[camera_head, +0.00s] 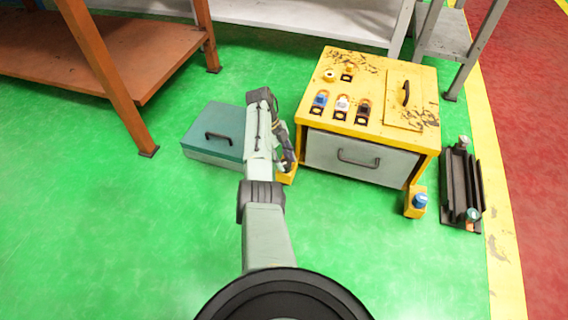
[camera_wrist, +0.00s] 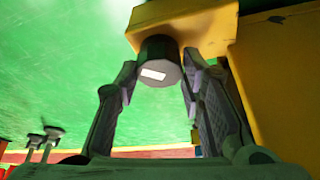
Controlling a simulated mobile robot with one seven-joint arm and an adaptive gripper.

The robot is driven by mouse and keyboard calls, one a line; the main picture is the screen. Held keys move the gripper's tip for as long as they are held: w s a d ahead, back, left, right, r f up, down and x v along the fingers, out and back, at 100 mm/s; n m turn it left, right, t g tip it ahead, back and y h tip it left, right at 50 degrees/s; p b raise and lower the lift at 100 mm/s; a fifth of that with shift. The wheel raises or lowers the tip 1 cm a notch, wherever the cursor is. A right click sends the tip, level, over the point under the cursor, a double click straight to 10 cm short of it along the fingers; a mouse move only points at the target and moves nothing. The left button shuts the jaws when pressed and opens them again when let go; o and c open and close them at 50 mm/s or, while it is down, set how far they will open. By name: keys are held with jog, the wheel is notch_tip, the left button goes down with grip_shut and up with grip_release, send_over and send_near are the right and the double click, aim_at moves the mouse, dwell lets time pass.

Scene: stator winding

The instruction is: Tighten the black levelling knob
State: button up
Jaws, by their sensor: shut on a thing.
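The black levelling knob (camera_wrist: 160,66) is a dark round cylinder with a white mark on its end face. It sits against a yellow foot bracket (camera_wrist: 215,28) in the wrist view. My gripper (camera_wrist: 160,78) has one finger on each side of the knob and is shut on it. In the head view my gripper (camera_head: 287,160) is low at the left front corner of the yellow cabinet (camera_head: 385,65). There the yellow bracket (camera_head: 287,178) shows only in part, and my arm hides the knob.
A teal case (camera_head: 205,148) lies left of my arm. A second yellow bracket with a blue knob (camera_head: 419,201) is at the cabinet's right corner. A dark rack (camera_head: 455,190) stands farther right. An orange table (camera_head: 105,50) is at upper left. Green floor in front is clear.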

jog(key=shift+d+r+m, duration=0.1)
jog(key=shift+r+m, duration=0.05)
jog(key=shift+m, duration=0.15)
jog(key=o, duration=0.8)
jog(key=shift+r, duration=0.1)
jog(key=o, duration=0.3)
jog(key=shift+o, duration=0.2)
jog(key=v, duration=1.1)
jog(key=shift+w+r, duration=0.25)
jog(key=shift+r, duration=0.05)
